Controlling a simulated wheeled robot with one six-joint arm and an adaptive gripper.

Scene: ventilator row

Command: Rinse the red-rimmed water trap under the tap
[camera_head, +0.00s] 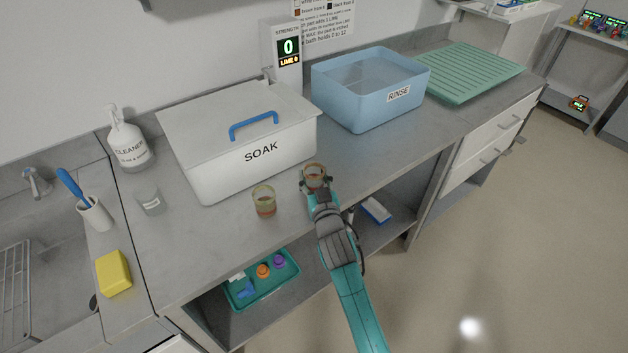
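A small clear cup with a reddish-brown rim (315,170), which looks like the red-rimmed water trap, is upright between the fingers of my gripper (315,181). The fingers appear closed against its sides, and they hide its lower part. I cannot tell whether it touches the counter. A second clear cup with a yellowish rim and reddish-brown lower part (264,201) stands on the counter to the left of my gripper. The tap (36,181) is at the far left, above the sink (55,250).
A lidded white SOAK box (210,160), blue RINSE tub (350,110) and green ribbed mat (470,70) line the counter. A cleaner bottle (128,145), clear beaker (150,200), brush holder (94,213) and yellow sponge (114,273) stand left. The counter's front strip is mostly free.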

